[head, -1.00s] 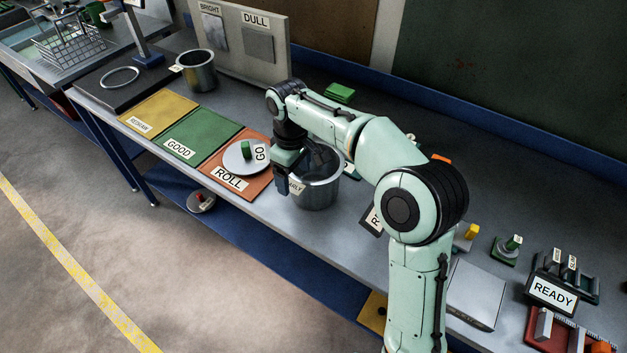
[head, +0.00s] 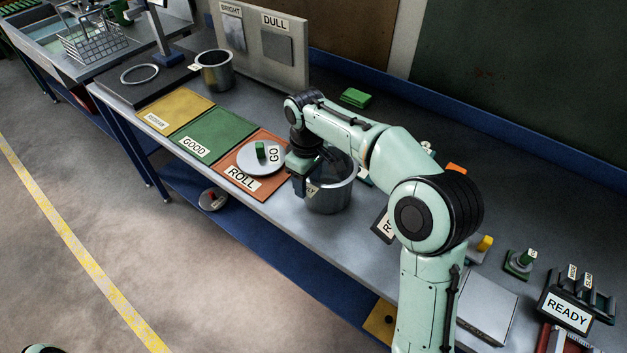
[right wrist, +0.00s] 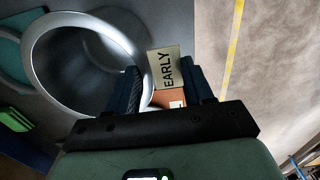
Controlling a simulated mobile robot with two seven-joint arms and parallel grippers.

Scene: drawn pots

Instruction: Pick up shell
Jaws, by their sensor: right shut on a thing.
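The shell looks to be the open grey metal cylinder (head: 333,196) at the bench's front edge, right of the ROLL mat. It stands upright. My right gripper (head: 302,186) is at its left side, pointing down. In the right wrist view the cylinder's round rim (right wrist: 32,62) opens to the left, its inside dark. A tag reading EARLY (right wrist: 166,68) and a small orange-brown piece show between the fingers of my right gripper (right wrist: 165,88). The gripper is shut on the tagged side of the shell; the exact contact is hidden. My left gripper is out of view.
Yellow REDRAW, green GOOD (head: 212,128) and orange ROLL (head: 266,190) mats lie to the left. A grey GO disc (head: 252,166) sits on ROLL. Another metal pot (head: 214,72) stands behind them. A READY rack (head: 568,310) is at the right. A low shelf runs beneath.

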